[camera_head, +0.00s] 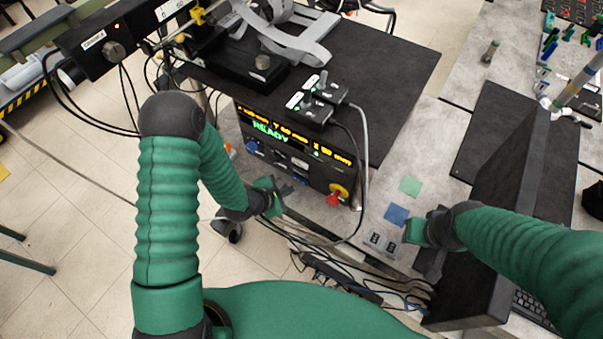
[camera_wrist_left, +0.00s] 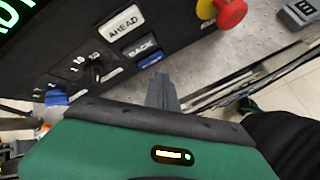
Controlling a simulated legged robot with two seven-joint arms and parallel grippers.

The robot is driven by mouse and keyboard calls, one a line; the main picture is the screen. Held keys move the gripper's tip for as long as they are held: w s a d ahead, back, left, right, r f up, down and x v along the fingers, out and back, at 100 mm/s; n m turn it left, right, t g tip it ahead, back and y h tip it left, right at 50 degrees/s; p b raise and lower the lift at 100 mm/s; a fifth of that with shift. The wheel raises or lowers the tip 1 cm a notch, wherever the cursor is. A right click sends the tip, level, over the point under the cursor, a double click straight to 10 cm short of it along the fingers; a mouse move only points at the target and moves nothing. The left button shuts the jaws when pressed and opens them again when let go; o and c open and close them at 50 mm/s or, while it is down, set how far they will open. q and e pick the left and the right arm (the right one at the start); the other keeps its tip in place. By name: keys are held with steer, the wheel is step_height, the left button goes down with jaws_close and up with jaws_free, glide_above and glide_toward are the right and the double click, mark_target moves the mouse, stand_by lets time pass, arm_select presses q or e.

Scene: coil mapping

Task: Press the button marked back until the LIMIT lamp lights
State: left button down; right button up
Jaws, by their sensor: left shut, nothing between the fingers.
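The BACK button (camera_wrist_left: 142,49) is a dark key with pale letters on the black control box, below the white AHEAD button (camera_wrist_left: 122,24) in the left wrist view. A blue edge shows under BACK. My left gripper (camera_wrist_left: 162,80) is shut and empty, its fingertips close to the lower edge of BACK; contact cannot be told. In the head view my left gripper (camera_head: 287,188) is at the lower front of the box (camera_head: 320,175). The display (camera_head: 270,131) reads READY in green. I cannot make out a LIMIT lamp. My right gripper (camera_head: 414,231) is beside the bench, its fingers unclear.
A red mushroom button on a yellow base (camera_head: 335,197) sits right of the keys. Cables hang below the box. A black monitor (camera_head: 505,200) stands at the right.

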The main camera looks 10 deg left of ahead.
mark_target(300, 172)
arm_select(q)
steer(key=shift+w+d, duration=0.1)
steer(key=shift+w, duration=1.05)
steer(key=shift+w+f, duration=0.1)
steer(key=shift+w, duration=0.45)
arm_select(e)
steer(key=shift+a, duration=0.6)
arm_select(q)
steer(key=shift+d, duration=0.15)
arm_select(e)
steer(key=shift+d, duration=0.1)
arm_select(q)
steer(key=shift+d, duration=0.2)
arm_select(e)
steer(key=shift+d+f, duration=0.1)
steer(key=shift+d, duration=0.15)
arm_select(q)
steer(key=shift+a, duration=0.3)
arm_select(e)
steer(key=shift+a, duration=0.3)
arm_select(q)
steer(key=shift+d, duration=0.2)
arm_select(e)
steer(key=shift+d, duration=0.2)
arm_select(q)
steer(key=shift+a, duration=0.1)
arm_select(e)
steer(key=shift+a, duration=0.1)
arm_select(q)
steer(key=shift+w, duration=0.15)
